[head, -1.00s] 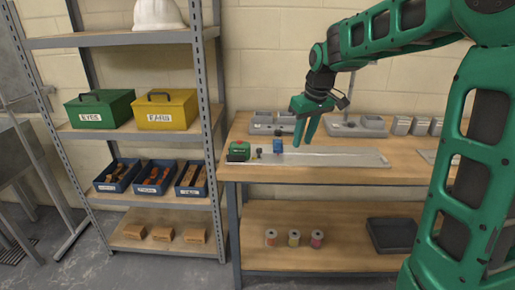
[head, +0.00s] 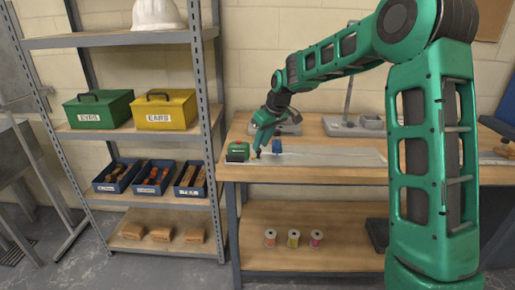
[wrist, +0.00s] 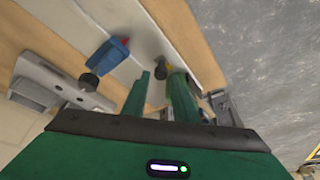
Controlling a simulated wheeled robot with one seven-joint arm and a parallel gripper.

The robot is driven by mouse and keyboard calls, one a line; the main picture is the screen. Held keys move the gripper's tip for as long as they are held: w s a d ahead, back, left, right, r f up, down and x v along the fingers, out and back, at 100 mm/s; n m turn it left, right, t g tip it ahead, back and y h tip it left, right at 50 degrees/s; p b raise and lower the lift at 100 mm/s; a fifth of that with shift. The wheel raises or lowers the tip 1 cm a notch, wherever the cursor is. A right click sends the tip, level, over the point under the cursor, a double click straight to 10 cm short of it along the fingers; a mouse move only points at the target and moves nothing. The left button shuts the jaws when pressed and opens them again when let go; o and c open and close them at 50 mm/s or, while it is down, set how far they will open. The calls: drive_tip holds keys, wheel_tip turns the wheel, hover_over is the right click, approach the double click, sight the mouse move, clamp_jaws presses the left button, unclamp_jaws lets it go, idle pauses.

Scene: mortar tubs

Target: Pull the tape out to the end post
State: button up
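A green tape case (head: 238,152) sits at the left end of a long pale board (head: 335,158) on the workbench. A small black and yellow piece (wrist: 160,66), perhaps the tape's end tab, is just right of the case. My gripper (head: 258,150) is low over the board's left end, pointing down beside the case. In the wrist view my gripper (wrist: 160,85) has a gap between its fingers, with the small piece beyond their tips; contact cannot be told. A blue block (head: 277,146) stands just right of it and also shows in the wrist view (wrist: 112,54). I cannot make out an end post.
Grey trays (head: 340,126) stand behind the board. A shelf rack (head: 213,130) with a green box (head: 98,110) and a yellow box (head: 165,110) stands left. Spools (head: 293,239) stand on the lower shelf. The board right of the blue block looks clear.

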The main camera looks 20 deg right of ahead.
sight(258, 154)
drive_tip(key=shift+x, duration=1.2)
clamp_jaws()
drive_tip(key=shift+s, duration=0.1)
